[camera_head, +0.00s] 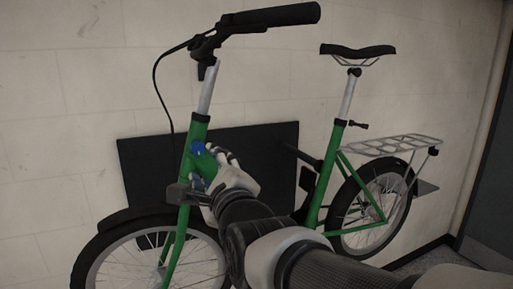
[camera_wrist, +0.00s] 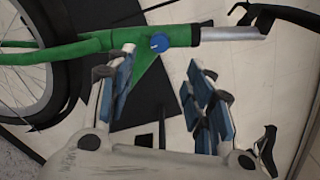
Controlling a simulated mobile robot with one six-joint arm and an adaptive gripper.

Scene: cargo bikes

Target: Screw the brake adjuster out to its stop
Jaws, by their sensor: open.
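My gripper (camera_head: 207,172) is close to the frame, just below and right of the knob in the head view. In the wrist view my gripper (camera_wrist: 161,62) has its blue-padded fingers spread wide, with nothing between them. The knob lies just beyond the fingertips, nearer the left finger, and I see no contact. Part of the frame is hidden behind my gripper.
The handlebar (camera_head: 265,17) with its cable stands above. A black panel (camera_head: 262,145) is behind the bike against the pale wall (camera_head: 100,110). The front wheel (camera_head: 150,262) and fender are below left; the saddle (camera_head: 357,51) and rear rack (camera_head: 390,146) are right.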

